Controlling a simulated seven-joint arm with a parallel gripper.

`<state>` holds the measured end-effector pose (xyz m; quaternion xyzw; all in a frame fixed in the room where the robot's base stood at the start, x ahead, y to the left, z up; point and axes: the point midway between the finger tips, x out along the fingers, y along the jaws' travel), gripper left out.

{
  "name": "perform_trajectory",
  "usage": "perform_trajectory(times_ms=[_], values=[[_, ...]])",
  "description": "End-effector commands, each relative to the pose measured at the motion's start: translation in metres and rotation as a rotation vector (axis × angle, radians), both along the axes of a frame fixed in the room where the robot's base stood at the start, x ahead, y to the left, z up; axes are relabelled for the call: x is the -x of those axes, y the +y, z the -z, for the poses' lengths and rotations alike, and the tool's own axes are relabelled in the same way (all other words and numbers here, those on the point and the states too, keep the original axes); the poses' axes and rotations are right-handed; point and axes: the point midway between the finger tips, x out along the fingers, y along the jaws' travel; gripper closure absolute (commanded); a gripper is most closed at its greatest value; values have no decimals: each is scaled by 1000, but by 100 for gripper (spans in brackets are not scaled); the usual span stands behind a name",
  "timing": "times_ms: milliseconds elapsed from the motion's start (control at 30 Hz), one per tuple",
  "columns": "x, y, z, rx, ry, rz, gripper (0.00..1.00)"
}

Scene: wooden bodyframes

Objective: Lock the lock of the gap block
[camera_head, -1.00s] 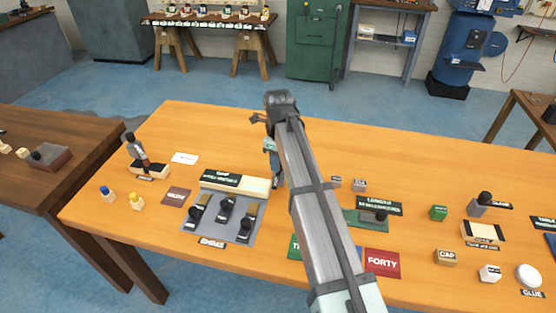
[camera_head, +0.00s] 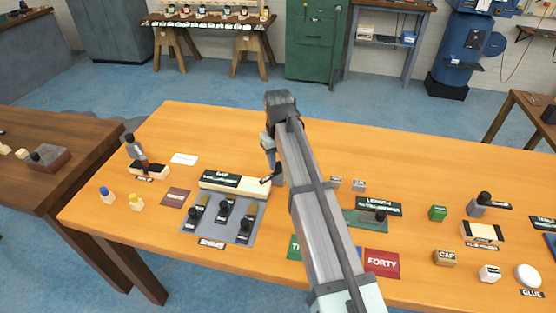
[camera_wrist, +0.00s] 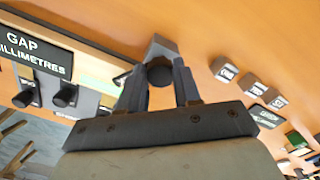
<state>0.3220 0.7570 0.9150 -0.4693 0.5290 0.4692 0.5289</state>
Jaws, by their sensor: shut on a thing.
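The gap block is a pale wooden block (camera_head: 252,190) with a dark GAP sign (camera_head: 222,180) on top. In the wrist view its sign (camera_wrist: 36,50) and pale side (camera_wrist: 95,68) lie left of my gripper (camera_wrist: 160,74). My gripper is shut on a dark round knob (camera_wrist: 160,72) with a grey block-like part (camera_wrist: 158,45) beyond it. The knob is close to the block's right end and is probably its lock; its joint to the block is hidden. In the head view my gripper (camera_head: 272,176) is at that end, partly hidden by my arm.
A grey plate (camera_head: 212,236) with several black-knobbed shims lies in front of the block. A red FORTY card (camera_head: 382,263) lies near the front. The table behind the block is mostly clear.

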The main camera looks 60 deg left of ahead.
Motion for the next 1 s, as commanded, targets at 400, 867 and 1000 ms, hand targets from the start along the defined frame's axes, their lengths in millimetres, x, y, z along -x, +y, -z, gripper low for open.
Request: perform_trajectory(times_ms=[400,867,1000], values=[[0,0,0,-1,-1,19,100],[0,0,0,0,0,18,42],[0,0,0,0,0,17,42]])
